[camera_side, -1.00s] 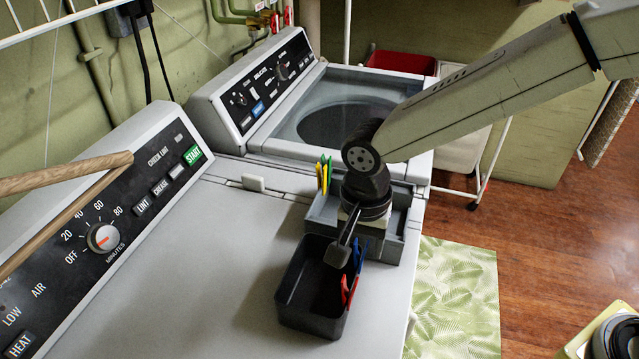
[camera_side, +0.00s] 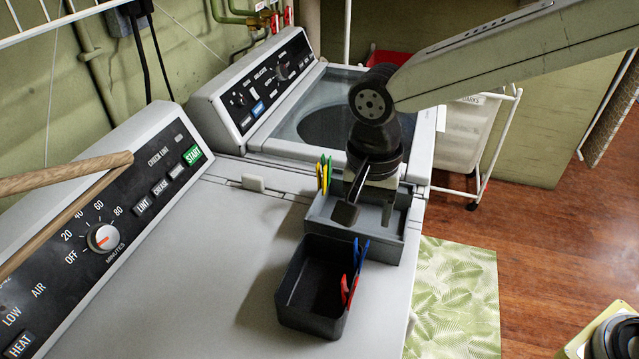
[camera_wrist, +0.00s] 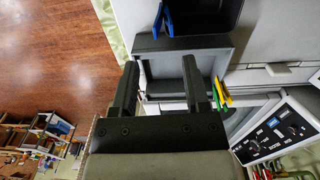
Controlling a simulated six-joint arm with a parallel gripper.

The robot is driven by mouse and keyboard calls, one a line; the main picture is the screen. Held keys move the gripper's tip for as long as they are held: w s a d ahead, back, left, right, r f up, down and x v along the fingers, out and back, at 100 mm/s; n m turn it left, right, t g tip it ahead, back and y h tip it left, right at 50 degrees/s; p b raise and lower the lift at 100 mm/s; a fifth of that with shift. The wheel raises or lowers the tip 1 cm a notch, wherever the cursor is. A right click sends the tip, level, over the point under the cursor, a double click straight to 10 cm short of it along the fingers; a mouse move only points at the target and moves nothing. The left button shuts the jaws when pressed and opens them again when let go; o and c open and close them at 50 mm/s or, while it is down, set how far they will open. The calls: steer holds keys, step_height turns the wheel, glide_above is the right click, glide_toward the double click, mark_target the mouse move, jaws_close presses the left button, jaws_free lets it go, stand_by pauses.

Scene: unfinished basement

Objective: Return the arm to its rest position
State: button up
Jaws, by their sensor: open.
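My gripper (camera_side: 348,212) hangs over the grey tray (camera_side: 383,246) at the dryer's right edge, above and behind the dark bin (camera_side: 312,318). In the wrist view its two fingers stand apart with nothing between them, so my gripper (camera_wrist: 160,68) is open and empty. A red clip (camera_side: 349,290) and a blue clip (camera_side: 361,254) sit on the bin's right rim. Yellow and green clips (camera_side: 324,175) stand on the tray's left rim and show beside the right finger in the wrist view (camera_wrist: 222,93). Part of the tray is hidden behind the gripper.
The dryer top (camera_side: 200,270) is clear left of the bin. Its control panel (camera_side: 105,225) slopes up behind. A washer (camera_side: 285,140) stands beyond. Wooden rods (camera_side: 65,175) reach in at the left. A leaf-patterned mat (camera_side: 455,300) lies on the wooden floor.

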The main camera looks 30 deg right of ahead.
steer(key=s+d+f+n+t, duration=0.1)
steer(key=s+d+f+n, duration=0.1)
steer(key=d, duration=0.5)
steer(key=s+d+f+n+t, duration=0.1)
steer(key=s+d+f+n, duration=0.1)
steer(key=d, duration=0.6)
steer(key=s+d+f+n, duration=0.2)
steer(key=d+f+n, duration=0.2)
steer(key=d, duration=0.3)
steer(key=shift+s+d+n+t, duration=0.25)
steer(key=shift+d+n+t, duration=0.15)
